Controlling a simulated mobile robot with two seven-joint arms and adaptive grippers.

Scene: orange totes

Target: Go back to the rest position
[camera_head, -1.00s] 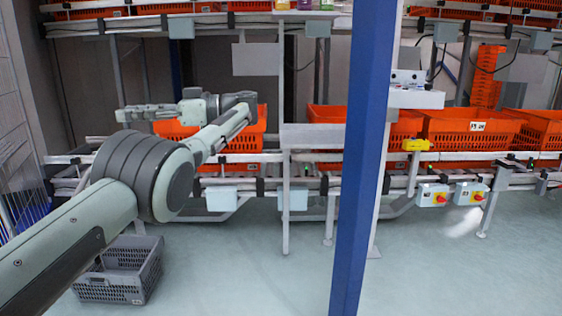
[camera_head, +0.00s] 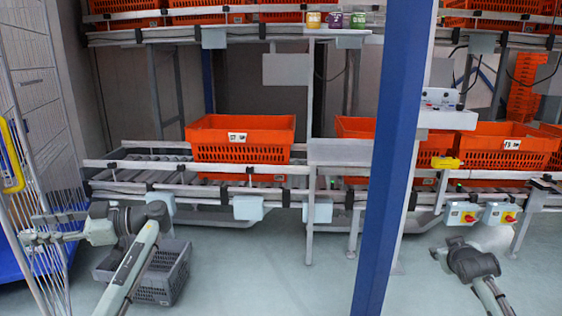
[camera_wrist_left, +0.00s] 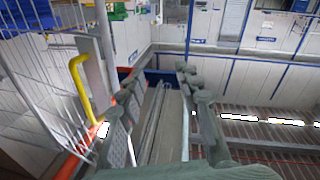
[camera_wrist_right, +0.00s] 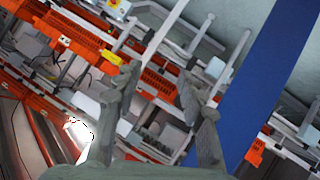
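My left gripper (camera_head: 30,232) is at the lower left in the head view, pointing left beside the wire cage trolley. In the left wrist view its fingers (camera_wrist_left: 158,76) stand apart with nothing between them. My right gripper (camera_head: 437,253) shows at the lower right in the head view, right of the blue post. In the right wrist view its fingers (camera_wrist_right: 158,78) are apart and empty. Both arms are low, in front of the conveyor racks.
A wire cage trolley (camera_head: 42,100) with a yellow handle stands close at the left. A grey crate (camera_head: 165,277) lies on the floor by my left arm. A blue post (camera_head: 392,170) rises between my arms. An orange tote (camera_head: 240,145) sits on the conveyor. The middle floor is clear.

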